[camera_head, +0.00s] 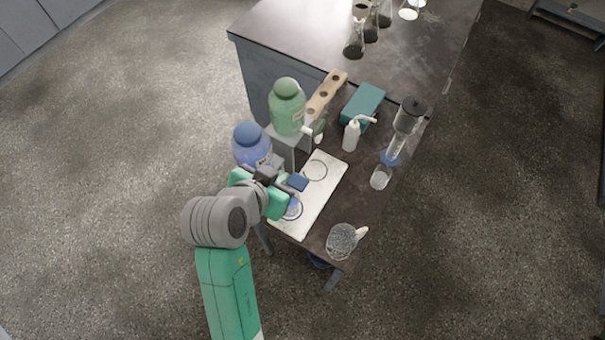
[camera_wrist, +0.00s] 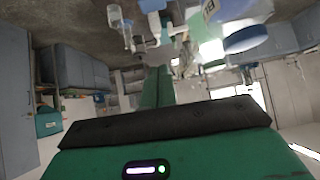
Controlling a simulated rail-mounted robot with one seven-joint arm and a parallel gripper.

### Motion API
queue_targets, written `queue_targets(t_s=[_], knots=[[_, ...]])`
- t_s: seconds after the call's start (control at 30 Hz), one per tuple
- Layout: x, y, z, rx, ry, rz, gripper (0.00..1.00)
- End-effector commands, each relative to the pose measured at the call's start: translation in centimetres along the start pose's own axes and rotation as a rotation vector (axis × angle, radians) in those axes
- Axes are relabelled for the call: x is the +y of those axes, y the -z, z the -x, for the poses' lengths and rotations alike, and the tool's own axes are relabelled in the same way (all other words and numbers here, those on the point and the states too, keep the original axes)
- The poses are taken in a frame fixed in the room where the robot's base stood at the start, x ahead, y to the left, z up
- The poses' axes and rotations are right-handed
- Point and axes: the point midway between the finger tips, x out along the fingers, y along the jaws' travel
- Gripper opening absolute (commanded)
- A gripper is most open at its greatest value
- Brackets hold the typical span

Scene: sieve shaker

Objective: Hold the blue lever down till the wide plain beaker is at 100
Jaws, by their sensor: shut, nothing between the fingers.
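The blue-capped carboy (camera_head: 252,146) holds blue liquid and stands at the left of the bench end. The blue lever (camera_head: 298,182) shows as a small blue paddle in front of it, over the white tray (camera_head: 318,207). My gripper (camera_head: 287,187) is shut and empty, at or just beside the lever; I cannot tell whether it touches or presses it. Below, a beaker (camera_head: 292,208) with some blue in it stands on the tray's near ring, partly hidden by my gripper. Its level and marks are too small to read.
A green carboy (camera_head: 287,108) stands behind the blue one. An empty ring marks the tray's far half. A jug (camera_head: 341,240), a small clear beaker (camera_head: 380,177), a white wash bottle (camera_head: 352,135) and a teal box (camera_head: 363,104) stand to the right.

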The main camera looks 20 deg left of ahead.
Motion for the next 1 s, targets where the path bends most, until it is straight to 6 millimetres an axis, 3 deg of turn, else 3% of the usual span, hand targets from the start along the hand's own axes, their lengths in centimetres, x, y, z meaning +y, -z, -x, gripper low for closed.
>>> queue_targets(t_s=[0.03, 0.13, 0.53, 1.0], knots=[[-0.1, -1.5, -0.5, -0.024, -0.016, 0.007, 0.0], [-0.1, -2.6, -0.7, -0.047, -0.032, 0.009, 0.0], [-0.1, -2.6, -1.4, -0.048, -0.035, 0.009, 0.0], [0.3, -3.0, -10.9, -0.049, -0.035, 0.009, 0.0]])
